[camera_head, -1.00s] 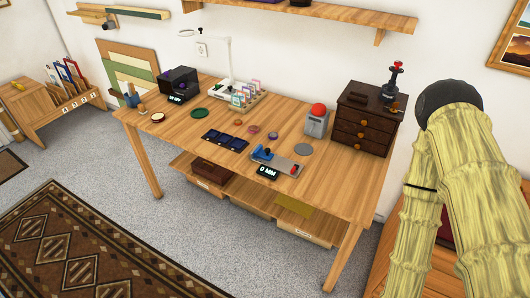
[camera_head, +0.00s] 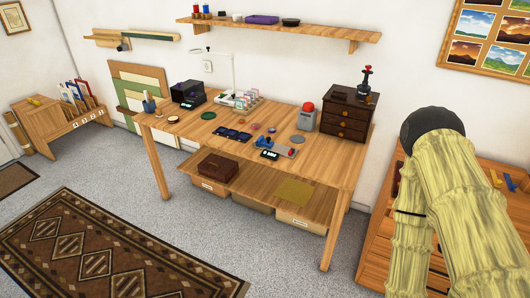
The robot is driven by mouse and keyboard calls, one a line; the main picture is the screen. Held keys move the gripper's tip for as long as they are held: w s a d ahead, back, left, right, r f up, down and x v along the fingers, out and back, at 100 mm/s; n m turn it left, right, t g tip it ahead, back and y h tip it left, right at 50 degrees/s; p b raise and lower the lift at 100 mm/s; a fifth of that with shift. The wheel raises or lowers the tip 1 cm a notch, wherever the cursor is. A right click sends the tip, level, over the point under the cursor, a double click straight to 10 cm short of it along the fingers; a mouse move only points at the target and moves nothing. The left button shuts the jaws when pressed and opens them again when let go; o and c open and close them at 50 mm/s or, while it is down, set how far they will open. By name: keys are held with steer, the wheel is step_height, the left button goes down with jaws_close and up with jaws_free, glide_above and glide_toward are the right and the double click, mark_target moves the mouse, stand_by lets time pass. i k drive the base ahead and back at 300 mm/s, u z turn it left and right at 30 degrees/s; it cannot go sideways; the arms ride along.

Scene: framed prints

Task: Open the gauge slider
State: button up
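The gauge (camera_head: 276,147) lies near the front edge of the wooden table (camera_head: 332,171), right of its middle. It has a blue part at its left, a grey bar and a small red part at its right. A small black display (camera_head: 270,155) sits at its front; its digits are too small to read now. How far the slider stands along the bar is hard to tell from here. My pale, bamboo-textured arm fills the right side of the view, apart from the table. My gripper is not in view.
A dark drawer chest (camera_head: 346,114) stands at the table's back right, with a grey box with a red dome (camera_head: 305,116) beside it. Dark blue trays (camera_head: 232,134) lie left of the gauge. A drawer cabinet (camera_head: 377,245) is at right. Carpet in front is clear.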

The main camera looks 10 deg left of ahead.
mark_target(261, 141)
steer(key=u, duration=0.95)
steer(key=i, duration=0.75)
steer(key=z, duration=0.15)
